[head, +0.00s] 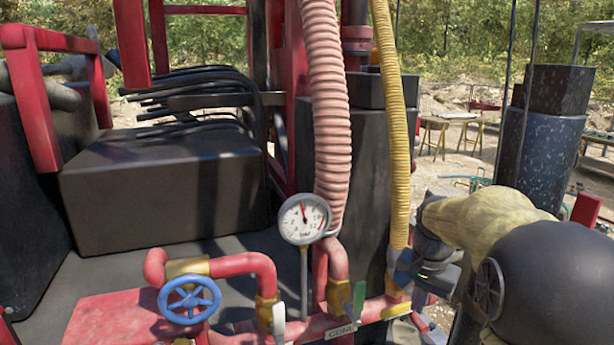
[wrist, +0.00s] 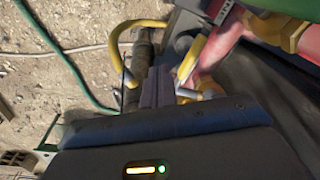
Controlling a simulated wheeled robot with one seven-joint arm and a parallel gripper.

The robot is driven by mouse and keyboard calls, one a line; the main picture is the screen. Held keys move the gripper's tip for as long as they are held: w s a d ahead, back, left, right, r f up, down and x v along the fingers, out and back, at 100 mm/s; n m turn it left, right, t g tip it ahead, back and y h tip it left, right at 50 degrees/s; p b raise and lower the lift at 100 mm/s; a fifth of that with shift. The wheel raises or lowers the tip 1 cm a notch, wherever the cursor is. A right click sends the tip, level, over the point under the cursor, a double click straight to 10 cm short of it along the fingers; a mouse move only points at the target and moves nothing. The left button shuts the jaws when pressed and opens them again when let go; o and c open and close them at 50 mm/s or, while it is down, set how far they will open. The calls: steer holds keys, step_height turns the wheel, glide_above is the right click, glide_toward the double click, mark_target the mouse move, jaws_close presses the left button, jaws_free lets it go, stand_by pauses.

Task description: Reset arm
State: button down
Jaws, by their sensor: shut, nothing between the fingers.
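My gripper (head: 403,267) is at the lower right of the head view, at the end of my arm with its beige sleeve. It is beside the lower end of the yellow hose and close to the red pipework (head: 370,312). In the wrist view the dark fingers of my gripper (wrist: 157,86) are together with nothing between them. Metal valve handles and yellow fittings are close by the fingers there. I cannot tell whether the fingers touch any of them.
A pressure gauge (head: 304,219), a blue handwheel (head: 189,300) and a pink ribbed hose (head: 328,100) stand left of my gripper. A green hose (wrist: 70,65) lies on the dirt ground in the wrist view. Stools (head: 434,135) stand far behind.

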steer(key=s+a+f+n+t+b, duration=0.1)
steer(key=s+a+f+n+b, duration=0.2)
steer(key=s+a+f+n, duration=0.4)
steer(key=s+f, duration=0.8)
steer(key=shift+a+f+b, duration=0.15)
steer(key=shift+f+b, duration=0.15)
steer(key=shift+f, duration=0.1)
